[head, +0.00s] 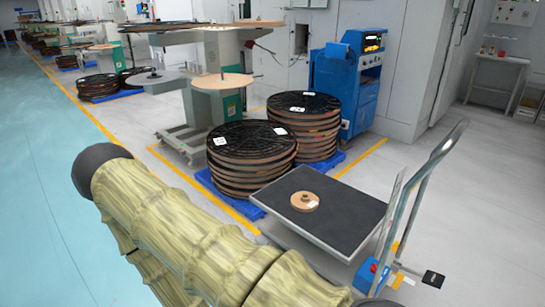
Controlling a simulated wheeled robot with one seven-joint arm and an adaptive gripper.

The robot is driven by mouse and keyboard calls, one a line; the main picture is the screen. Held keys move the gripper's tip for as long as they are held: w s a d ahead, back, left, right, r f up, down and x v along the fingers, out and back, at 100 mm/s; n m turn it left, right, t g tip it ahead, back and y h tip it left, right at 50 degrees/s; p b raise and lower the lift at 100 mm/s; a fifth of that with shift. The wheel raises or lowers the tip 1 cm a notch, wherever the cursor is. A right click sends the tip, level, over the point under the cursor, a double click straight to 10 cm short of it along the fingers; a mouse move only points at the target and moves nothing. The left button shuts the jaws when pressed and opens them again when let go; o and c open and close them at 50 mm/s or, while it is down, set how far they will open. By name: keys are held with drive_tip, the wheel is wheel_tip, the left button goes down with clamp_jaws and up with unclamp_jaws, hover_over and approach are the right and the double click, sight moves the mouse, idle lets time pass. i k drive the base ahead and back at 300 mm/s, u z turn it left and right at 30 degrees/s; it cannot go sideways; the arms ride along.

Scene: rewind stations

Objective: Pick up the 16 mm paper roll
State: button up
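A small tan paper roll (305,202) lies flat on the dark top of a cart (345,200), left of the middle of the top. It has a raised hub at its centre and a small white label. It is too small here to read its width. My gripper does not show in the head view. My arm, in a yellowish cover, crosses the lower left and ends in a dark round part at its upper left. Nothing touches the roll.
The cart has a bent metal handle (430,185) on its right. Tall stacks of dark reels (250,185) stand on blue pallets just behind it. A blue cabinet (345,85) and a station with round tables (222,81) stand farther back. The floor at right is mostly clear.

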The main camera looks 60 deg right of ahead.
sight(302, 201)
drive_tip(key=z, duration=0.4)
drive_tip(key=i, duration=1)
drive_tip(key=z, duration=0.8)
